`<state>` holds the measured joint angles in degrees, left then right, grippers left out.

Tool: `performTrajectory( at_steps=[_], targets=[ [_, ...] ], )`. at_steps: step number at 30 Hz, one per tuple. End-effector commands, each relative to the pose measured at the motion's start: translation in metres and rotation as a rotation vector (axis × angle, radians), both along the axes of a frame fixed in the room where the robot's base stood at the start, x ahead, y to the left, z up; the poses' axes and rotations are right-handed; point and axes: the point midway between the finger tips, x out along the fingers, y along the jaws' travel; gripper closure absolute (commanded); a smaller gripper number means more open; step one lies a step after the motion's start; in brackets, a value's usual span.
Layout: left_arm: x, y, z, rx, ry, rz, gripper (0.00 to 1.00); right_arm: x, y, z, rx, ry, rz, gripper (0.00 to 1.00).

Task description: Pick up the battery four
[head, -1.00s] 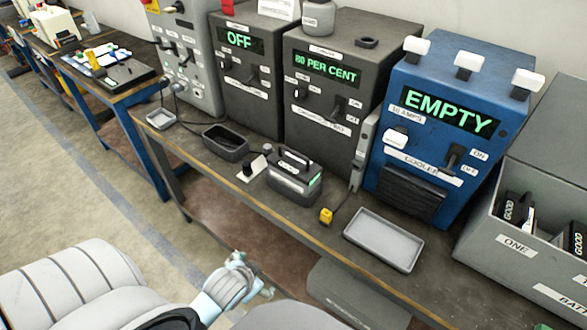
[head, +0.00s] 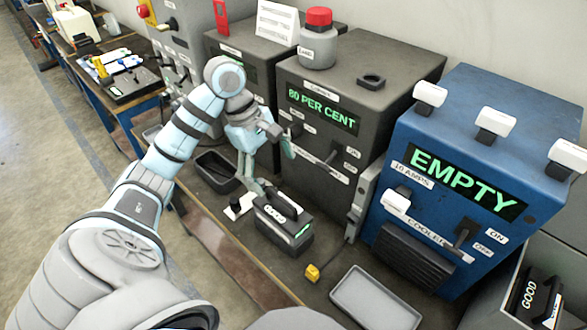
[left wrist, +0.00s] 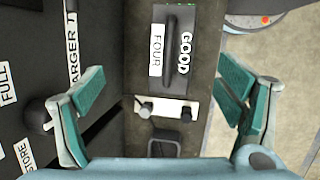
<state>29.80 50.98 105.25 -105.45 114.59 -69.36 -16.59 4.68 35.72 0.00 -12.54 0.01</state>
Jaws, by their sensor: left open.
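Battery four (head: 284,228) is a dark box with a top handle and a green-lit end, standing on the workbench. In the left wrist view, battery four (left wrist: 185,75) shows "FOUR" and "GOOD" labels beside its dark handle. My left gripper (head: 270,166) is open and empty, above and just behind the battery in the head view. In the left wrist view its two teal-padded fingers (left wrist: 160,82) are spread wide, with the battery between and beyond them, apart from both. My right gripper is not in view.
A dark tray (head: 217,172) and a white switch plate (head: 240,206) sit left of the battery. A yellow plug (head: 312,273) and an empty grey tray (head: 374,299) lie right. The grey "80 PER CENT" machine (head: 335,90) and blue "EMPTY" machine (head: 500,120) stand behind.

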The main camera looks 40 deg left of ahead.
Motion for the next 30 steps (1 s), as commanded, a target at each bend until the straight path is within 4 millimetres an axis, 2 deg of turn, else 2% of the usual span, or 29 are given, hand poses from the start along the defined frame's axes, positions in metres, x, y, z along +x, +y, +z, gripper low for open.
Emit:
performTrajectory(
  at_steps=[1, 3, 9, 14, 22, 29, 30],
  targets=[
    [-0.004, 0.008, -0.005, 0.029, 0.016, 0.003, 0.14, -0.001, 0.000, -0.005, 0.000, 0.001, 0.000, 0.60],
    [-0.007, 0.010, -0.020, 0.042, 0.022, 0.006, 0.14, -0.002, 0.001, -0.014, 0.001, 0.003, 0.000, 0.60],
    [-0.003, -0.001, -0.074, 0.040, 0.027, 0.012, 0.14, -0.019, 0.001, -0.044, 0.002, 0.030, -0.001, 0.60],
    [0.000, -0.008, -0.090, 0.039, 0.027, 0.013, 0.14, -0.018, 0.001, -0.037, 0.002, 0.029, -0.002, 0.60],
    [0.008, -0.023, -0.134, 0.037, 0.026, 0.011, 0.14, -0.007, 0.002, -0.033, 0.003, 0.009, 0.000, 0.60],
    [0.009, -0.024, -0.138, 0.039, 0.024, 0.010, 0.14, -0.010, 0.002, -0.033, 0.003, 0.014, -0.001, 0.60],
    [0.009, -0.024, -0.138, 0.039, 0.024, 0.010, 0.20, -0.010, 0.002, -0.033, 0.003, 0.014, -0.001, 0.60]
  ],
)
